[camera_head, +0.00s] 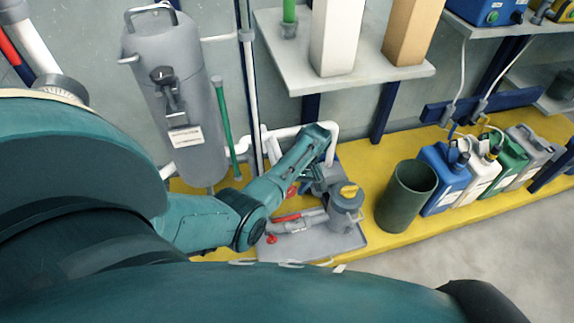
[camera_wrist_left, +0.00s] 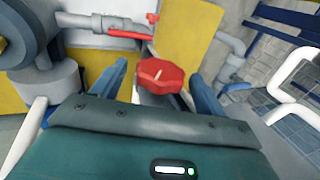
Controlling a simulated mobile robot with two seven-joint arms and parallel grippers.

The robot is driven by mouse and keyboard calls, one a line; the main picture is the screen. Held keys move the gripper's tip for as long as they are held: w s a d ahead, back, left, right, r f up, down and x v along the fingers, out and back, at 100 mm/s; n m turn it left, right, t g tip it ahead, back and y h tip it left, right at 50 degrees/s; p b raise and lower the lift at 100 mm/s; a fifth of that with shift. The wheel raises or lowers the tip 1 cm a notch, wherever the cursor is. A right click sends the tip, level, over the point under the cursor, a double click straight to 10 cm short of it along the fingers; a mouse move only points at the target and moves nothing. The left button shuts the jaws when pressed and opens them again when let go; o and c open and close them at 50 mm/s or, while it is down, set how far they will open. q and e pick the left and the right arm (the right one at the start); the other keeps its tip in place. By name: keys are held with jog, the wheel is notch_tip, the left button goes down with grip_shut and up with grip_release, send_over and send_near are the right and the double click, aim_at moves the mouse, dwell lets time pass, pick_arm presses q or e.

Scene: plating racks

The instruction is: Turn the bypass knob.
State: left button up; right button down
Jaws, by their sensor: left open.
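A red knob (camera_wrist_left: 160,77) with a pale pointer mark faces up in the left wrist view. My left gripper (camera_wrist_left: 158,71) is open, with one blue finger on each side of the knob in that picture. Gaps show between the fingers and the knob, and I cannot tell how far above it they are. In the head view the left gripper (camera_head: 312,174) points down over the grey pump unit. A small red part (camera_head: 291,190) shows beside it; I cannot tell if it is the same knob. My right gripper is not in view.
A grey pump with a yellow cap (camera_head: 347,198) stands close right of the left gripper. A pipe with a red handle (camera_head: 288,217) lies in front. A grey tank (camera_head: 178,100), dark green bin (camera_head: 406,195) and shelf (camera_head: 345,75) stand around.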

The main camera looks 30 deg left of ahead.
pick_arm(q)
jog(key=shift+s+a+f, duration=0.1)
jog(key=shift+s+f, duration=0.05)
jog(key=shift+f, duration=0.3)
jog(key=shift+c, duration=0.3)
jog(key=c, duration=0.9)
